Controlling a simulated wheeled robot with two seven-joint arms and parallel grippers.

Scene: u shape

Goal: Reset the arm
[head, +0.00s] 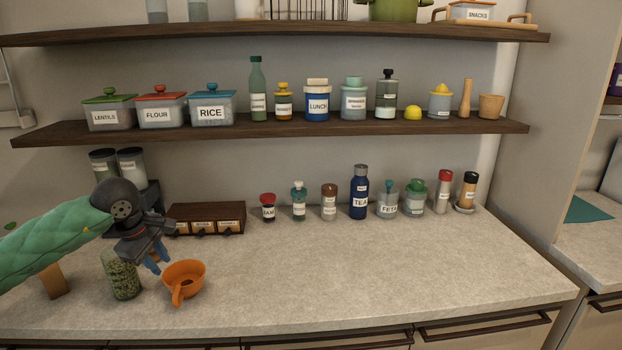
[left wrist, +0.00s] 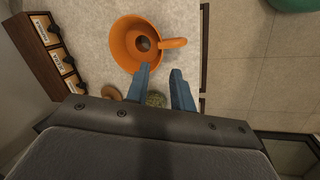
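My left arm comes in from the left of the head view in a green quilted sleeve. Its gripper (head: 156,258) hangs above the counter, between a glass jar with green contents (head: 122,276) and an orange cup (head: 184,283). In the left wrist view the two blue fingers (left wrist: 165,88) are apart with nothing between them that I can see held. The orange cup (left wrist: 127,45) lies beyond the fingertips there, its handle toward the right. My right gripper is in neither view.
The counter (head: 380,270) is clear in the middle and right. A small wooden drawer box (head: 207,218) stands behind the cup. Several jars and bottles, including a blue TEA bottle (head: 359,193), line the back wall. Two dark shelves (head: 270,128) hang above.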

